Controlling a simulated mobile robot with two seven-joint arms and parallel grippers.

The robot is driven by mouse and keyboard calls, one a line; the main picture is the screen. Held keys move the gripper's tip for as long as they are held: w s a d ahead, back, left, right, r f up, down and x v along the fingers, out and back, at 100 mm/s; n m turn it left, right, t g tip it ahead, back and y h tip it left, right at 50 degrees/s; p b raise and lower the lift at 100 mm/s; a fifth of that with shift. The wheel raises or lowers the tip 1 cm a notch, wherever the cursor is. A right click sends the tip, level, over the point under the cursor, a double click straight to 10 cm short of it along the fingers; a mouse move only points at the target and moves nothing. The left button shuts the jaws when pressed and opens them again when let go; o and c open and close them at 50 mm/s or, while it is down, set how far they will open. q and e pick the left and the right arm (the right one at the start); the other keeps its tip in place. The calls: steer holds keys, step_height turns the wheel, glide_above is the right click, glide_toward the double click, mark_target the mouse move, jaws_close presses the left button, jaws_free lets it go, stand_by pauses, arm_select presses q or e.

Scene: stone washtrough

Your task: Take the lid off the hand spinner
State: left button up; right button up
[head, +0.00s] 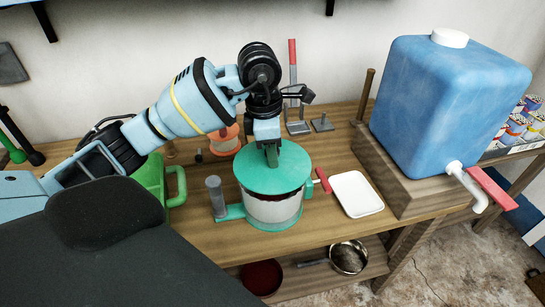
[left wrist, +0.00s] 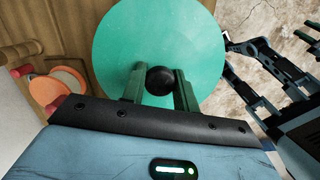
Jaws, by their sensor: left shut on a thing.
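The hand spinner (head: 272,208) stands on the wooden bench, a pale drum with green fittings. Its round green lid (head: 262,178) is over the drum's top, and a dark red strip shows between lid and drum at the front right. My left gripper (head: 272,158) comes down from above onto the lid's middle. In the left wrist view the lid (left wrist: 150,30) fills the upper middle, with its black knob (left wrist: 160,80) between the two fingers of my left gripper (left wrist: 160,88). Dark jointed parts at the right there look like my right gripper; its opening is unclear.
A white tray (head: 356,194) lies right of the spinner. A blue water tank (head: 440,100) with a white tap stands further right on a wooden block. A green watering can (head: 152,182) is at the left. A metal pan (head: 349,257) is on the shelf below.

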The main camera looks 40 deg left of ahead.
arm_select(q)
steer(key=s+d, duration=0.2)
steer(key=s, duration=0.2)
steer(key=s+d+r, duration=0.1)
steer(key=s+d, duration=0.2)
steer(key=s, duration=0.1)
steer(key=s+d+r, duration=0.1)
steer(key=s+d, duration=0.2)
steer(key=s, duration=0.1)
steer(key=shift+s+d+r, duration=0.1)
steer(key=shift+d+r, duration=0.15)
steer(key=shift+s+d, duration=0.3)
steer(key=shift+s, duration=0.25)
arm_select(e)
steer(key=shift+f, duration=0.1)
